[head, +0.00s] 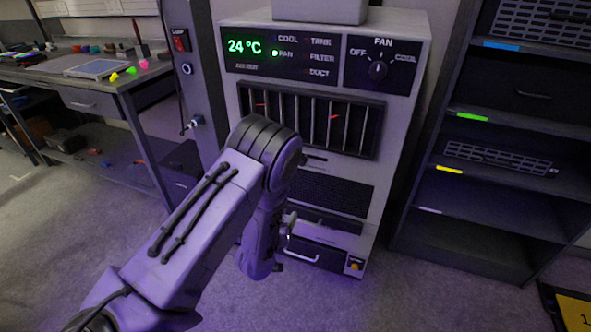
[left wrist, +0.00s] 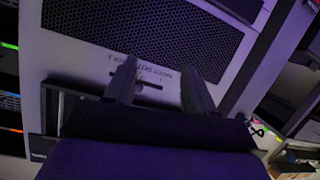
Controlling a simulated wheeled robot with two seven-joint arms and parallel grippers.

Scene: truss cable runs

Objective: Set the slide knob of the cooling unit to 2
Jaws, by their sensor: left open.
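The cooling unit (head: 405,120) stands in the middle of the head view, its display reading 24 °C. In the left wrist view, a narrow slot with a small pale slide knob (left wrist: 140,83) lies on the unit's light front beside a dark mesh panel (left wrist: 150,30). The lettering by the slot looks upside down, and I cannot read the knob's setting. My left gripper (left wrist: 159,66) is open, with its fingers either side of the knob in the picture; contact cannot be told. In the head view my left arm hides part of the unit's front. My right gripper is not in view.
A round fan knob (head: 378,71) sits at the unit's upper right. A vent (head: 345,125) with red streamers is below the display. A workbench (head: 95,84) stands left, a dark shelf rack (head: 480,185) right. Floor is free between unit and bench.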

